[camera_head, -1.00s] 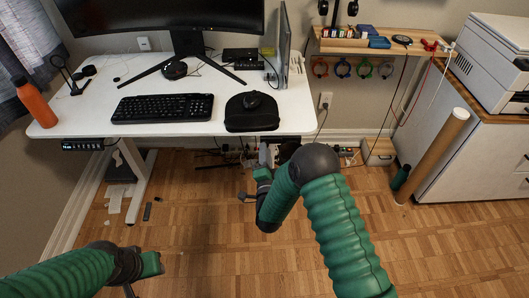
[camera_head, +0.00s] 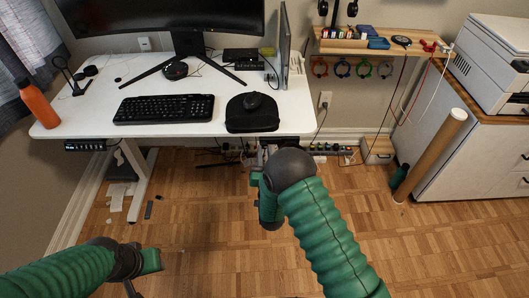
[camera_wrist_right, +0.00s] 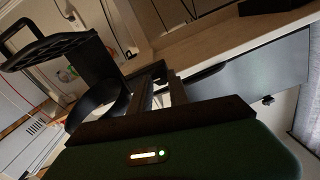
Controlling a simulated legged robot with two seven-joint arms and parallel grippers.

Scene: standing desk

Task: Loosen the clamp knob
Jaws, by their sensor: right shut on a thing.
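My right gripper (camera_wrist_right: 163,88) is under the front edge of the white desk (camera_head: 200,75), near its right corner. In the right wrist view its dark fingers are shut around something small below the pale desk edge. This appears to be the clamp knob, but the fingers hide it and its shape cannot be made out. A black holder with a slotted plate and a round ring (camera_wrist_right: 88,62) hangs right beside the fingers. In the head view my right arm covers most of this spot. My left gripper (camera_head: 138,280) is low at the left, away from the desk; its fingers are unclear.
A keyboard (camera_head: 163,108), a black case with a mouse (camera_head: 252,120) and an orange bottle (camera_head: 37,104) are on the desk. Cables and a power strip (camera_head: 325,148) lie beneath and behind it. A cardboard tube (camera_head: 432,155) leans at the right. The front floor is clear.

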